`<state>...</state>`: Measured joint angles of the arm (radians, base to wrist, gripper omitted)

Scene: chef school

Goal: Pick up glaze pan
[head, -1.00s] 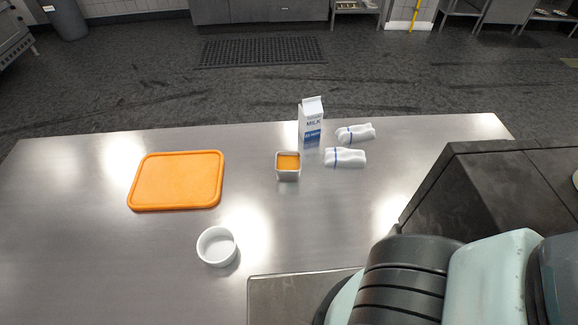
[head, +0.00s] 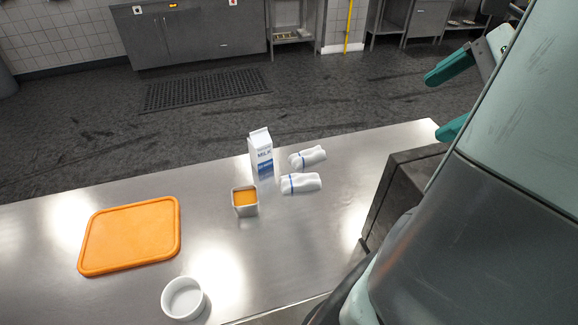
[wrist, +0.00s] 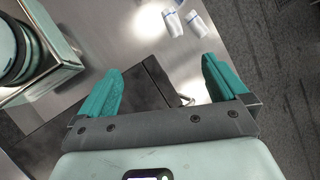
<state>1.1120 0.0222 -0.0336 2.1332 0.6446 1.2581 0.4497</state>
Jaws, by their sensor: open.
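The likely glaze pan (head: 245,208) is a small square pale metal pan with orange contents. It stands upright on the steel table (head: 300,232) in the head view, just in front of the milk carton. My gripper (head: 453,98) is at the upper right of the head view, raised and well to the right of the pan. Its two teal fingers are apart with nothing between them. The wrist view also shows the open gripper (wrist: 163,72), with the table beyond it. I cannot make out the pan in the wrist view.
A milk carton (head: 261,154) and two rolled white cloths (head: 301,183) (head: 308,157) stand close behind and right of the pan. An orange board (head: 130,236) lies left, a white bowl (head: 183,298) in front. Table is clear between board and pan.

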